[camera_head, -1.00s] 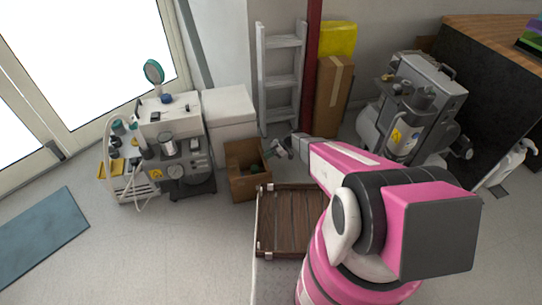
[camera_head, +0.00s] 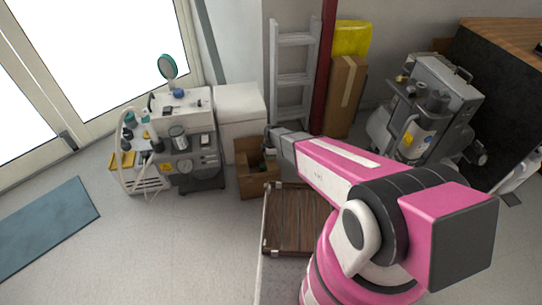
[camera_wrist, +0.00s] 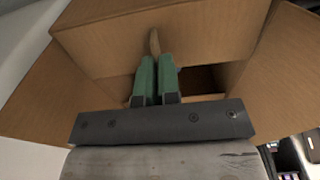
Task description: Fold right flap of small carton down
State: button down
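The small brown carton (camera_head: 259,191) stands on the floor in the head view, with its top open. In the wrist view its cardboard (camera_wrist: 190,35) fills most of the upper picture, with panels spreading left (camera_wrist: 50,90) and right (camera_wrist: 285,85) and a dark opening beside the fingers. My gripper (camera_wrist: 156,60) has its two green fingers close together, a narrow gap between them, at the carton. A thin brown strip (camera_wrist: 154,41) shows at the fingertips; I cannot tell whether it is held. In the head view my wrist hides part of the carton's top and right side.
A compressor unit with hoses (camera_head: 185,150) stands left of the carton, and a white box (camera_head: 240,105) behind it. A grey ladder (camera_head: 293,75) and a tall carton (camera_head: 345,95) lean at the wall. A wooden-topped platform (camera_head: 290,225) lies in front.

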jog(key=shift+s+a+f+h, duration=0.1)
jog(key=shift+a+f+h, duration=0.3)
jog(key=shift+h, duration=0.5)
jog(key=shift+f, duration=0.1)
jog(key=c, duration=1.3)
grip_release()
jog(key=r, duration=1.1)
jog(key=shift+s+a, duration=0.15)
jog(key=shift+a, duration=0.2)
jog(key=shift+f, duration=0.1)
